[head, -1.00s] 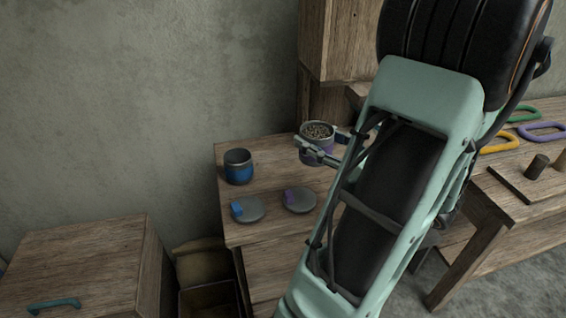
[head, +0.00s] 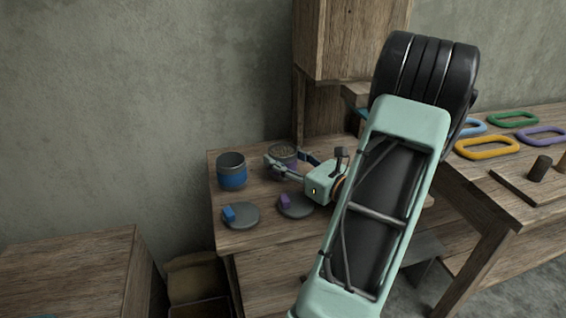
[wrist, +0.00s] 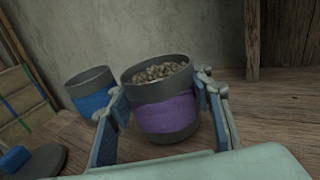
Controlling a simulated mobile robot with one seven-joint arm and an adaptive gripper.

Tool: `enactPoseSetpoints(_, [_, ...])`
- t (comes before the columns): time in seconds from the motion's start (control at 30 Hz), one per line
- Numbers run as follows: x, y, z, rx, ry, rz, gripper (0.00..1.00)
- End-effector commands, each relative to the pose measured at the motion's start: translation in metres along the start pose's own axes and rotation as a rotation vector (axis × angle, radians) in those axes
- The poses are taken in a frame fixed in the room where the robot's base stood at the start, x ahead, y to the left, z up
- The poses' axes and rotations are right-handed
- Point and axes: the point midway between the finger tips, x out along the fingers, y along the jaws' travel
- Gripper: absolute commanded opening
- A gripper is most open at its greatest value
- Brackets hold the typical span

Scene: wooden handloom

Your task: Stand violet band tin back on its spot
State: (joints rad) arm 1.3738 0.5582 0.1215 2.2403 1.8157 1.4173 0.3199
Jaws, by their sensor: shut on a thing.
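The violet band tin (wrist: 166,108) is a grey tin with a violet band, filled with brownish pellets, and looks upright in the wrist view. My gripper (wrist: 166,112) is shut on it, one finger on each side. In the head view the tin (head: 283,153) is at the back of the small wooden table, partly hidden by my gripper (head: 289,165). It appears at or close to the tabletop; I cannot tell whether its base touches. A grey lid with a violet knob (head: 294,205) lies in front of it.
A blue band tin (head: 232,172) stands to the left, close by. A grey lid with a blue knob (head: 241,215) lies in front of it. A wooden post (head: 322,115) rises behind. Coloured rings (head: 487,147) lie on the right-hand bench.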

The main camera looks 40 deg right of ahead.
Motion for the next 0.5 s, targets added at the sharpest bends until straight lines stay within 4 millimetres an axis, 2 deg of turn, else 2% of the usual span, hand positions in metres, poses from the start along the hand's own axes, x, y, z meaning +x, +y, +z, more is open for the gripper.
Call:
enactPoseSetpoints(0.03, [0.0001, -0.0001, -0.0053, 0.0, -0.001, 0.0, 0.18])
enactPoseSetpoints(0.4, [-0.0001, 0.0001, -0.0083, -0.002, -0.001, 0.0, 0.18])
enactPoseSetpoints(0.43, [-0.0002, 0.0, -0.0071, -0.002, -0.001, 0.0, 0.5])
enactPoseSetpoints(0.5, [-0.0002, 0.0, -0.0068, -0.002, -0.001, 0.0, 0.57])
